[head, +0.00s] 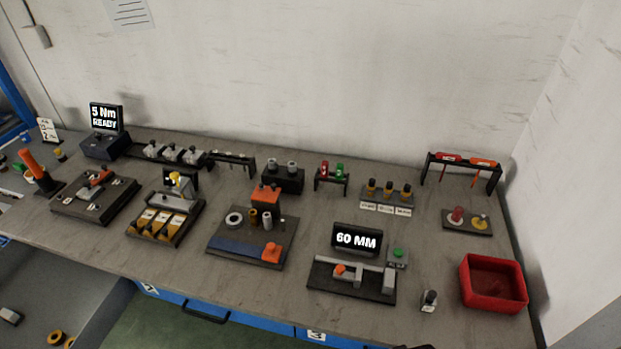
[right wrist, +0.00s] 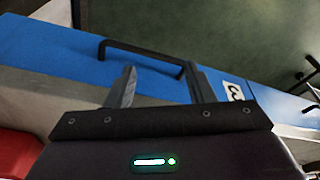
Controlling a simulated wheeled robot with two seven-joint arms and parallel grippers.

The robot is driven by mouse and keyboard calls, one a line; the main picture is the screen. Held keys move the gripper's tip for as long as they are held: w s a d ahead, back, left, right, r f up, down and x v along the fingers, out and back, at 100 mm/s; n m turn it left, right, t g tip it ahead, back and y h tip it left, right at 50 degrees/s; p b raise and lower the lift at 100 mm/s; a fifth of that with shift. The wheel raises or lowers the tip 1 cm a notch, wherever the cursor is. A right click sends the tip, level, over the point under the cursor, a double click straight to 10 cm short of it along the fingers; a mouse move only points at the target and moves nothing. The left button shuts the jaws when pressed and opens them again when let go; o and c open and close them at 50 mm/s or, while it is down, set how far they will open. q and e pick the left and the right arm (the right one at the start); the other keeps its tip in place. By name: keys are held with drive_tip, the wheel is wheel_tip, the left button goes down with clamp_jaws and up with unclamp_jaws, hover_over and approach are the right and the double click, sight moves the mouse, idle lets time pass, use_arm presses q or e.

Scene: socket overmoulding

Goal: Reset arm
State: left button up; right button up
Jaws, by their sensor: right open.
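My right gripper (right wrist: 160,82) shows in the right wrist view with its two fingers apart and nothing between them. Beyond the fingers are the blue drawer front (right wrist: 60,48) with a black handle (right wrist: 145,55) and a white number label (right wrist: 233,91). I cannot tell whether the fingers touch the drawer. A small dark shape shows at the bottom edge of the head view, and I cannot tell what it is. My left gripper is in neither view.
The grey bench (head: 425,260) carries several fixtures. A slide gauge (head: 350,281) stands below a "60 MM" display (head: 357,239), left of a small grey piece (head: 429,300) and a red bin (head: 493,284). A torque box (head: 104,146) stands at the back left. The bench's right front is mostly clear.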

drive_tip(key=s+d+f+b, duration=0.1)
drive_tip(key=s+f, duration=0.2)
drive_tip(key=f, duration=0.5)
drive_tip(key=s+f+g+b, duration=0.1)
drive_tip(key=s+f+b, duration=0.15)
drive_tip(key=f, duration=0.55)
drive_tip(key=s+d+f, duration=0.1)
drive_tip(key=s+f, duration=0.3)
drive_tip(key=f, duration=0.4)
drive_tip(key=s+d+f+b, duration=0.2)
drive_tip(key=s+f, duration=0.8)
drive_tip(key=s, duration=0.3)
drive_tip(key=shift+f+g+b, duration=0.35)
drive_tip(key=shift+f+g, duration=0.05)
